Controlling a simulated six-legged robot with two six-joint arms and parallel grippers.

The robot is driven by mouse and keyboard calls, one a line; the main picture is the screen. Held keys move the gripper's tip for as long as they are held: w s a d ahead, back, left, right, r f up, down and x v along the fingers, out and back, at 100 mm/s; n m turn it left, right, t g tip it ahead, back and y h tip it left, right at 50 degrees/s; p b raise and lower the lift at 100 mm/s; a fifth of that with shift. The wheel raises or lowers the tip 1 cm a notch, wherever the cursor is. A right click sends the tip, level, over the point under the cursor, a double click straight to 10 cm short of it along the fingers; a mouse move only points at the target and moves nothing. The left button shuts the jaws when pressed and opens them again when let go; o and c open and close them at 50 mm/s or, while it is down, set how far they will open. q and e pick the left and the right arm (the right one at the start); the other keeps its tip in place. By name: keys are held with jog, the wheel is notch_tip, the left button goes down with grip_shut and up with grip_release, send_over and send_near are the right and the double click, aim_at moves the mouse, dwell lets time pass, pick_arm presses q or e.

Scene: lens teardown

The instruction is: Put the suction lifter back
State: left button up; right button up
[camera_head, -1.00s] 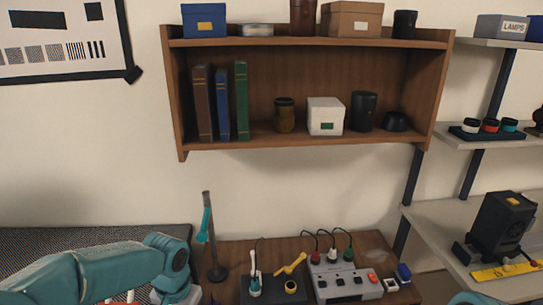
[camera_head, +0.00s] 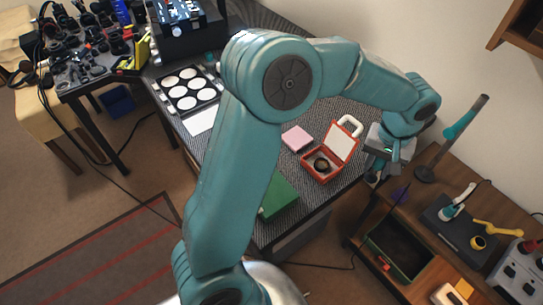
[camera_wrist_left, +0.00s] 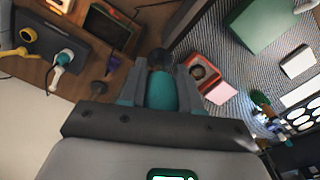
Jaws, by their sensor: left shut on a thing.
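My left gripper (camera_head: 376,165) is over the gap between the grey-topped bench (camera_head: 225,150) and the wooden side table (camera_head: 435,165). In the left wrist view, its fingers (camera_wrist_left: 160,85) are shut on a teal, rounded piece with a dark round end, which looks like the suction lifter (camera_wrist_left: 162,98). In the head view the gripper mostly hides this piece. A dark holder block (camera_head: 440,222) on the side table carries a white-and-teal tool (camera_head: 456,203) and a yellow tool (camera_head: 497,228). The block also shows in the wrist view (camera_wrist_left: 40,25). My right gripper is out of view.
An open red case (camera_head: 318,172) lies on the bench near the gripper, with a pink block (camera_head: 297,138) and green box (camera_head: 280,196) beside it. A dark stand with a teal part (camera_head: 462,125) rises behind the gripper. A green-edged tray (camera_head: 385,262) is below.

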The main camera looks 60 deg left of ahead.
pick_arm(q)
jog(key=s+a+n+b, duration=0.2)
jog(key=s+a+n, duration=0.2)
jog(key=a, duration=0.7)
jog(key=s+a+n+b, duration=0.2)
jog(key=s+a+n, duration=0.15)
jog(key=a, duration=0.65)
jog(key=s+a+n+b, duration=0.3)
jog(key=a+n, duration=0.2)
jog(key=a, duration=0.6)
jog(key=f, duration=2.1)
jog(key=shift+s, duration=0.2)
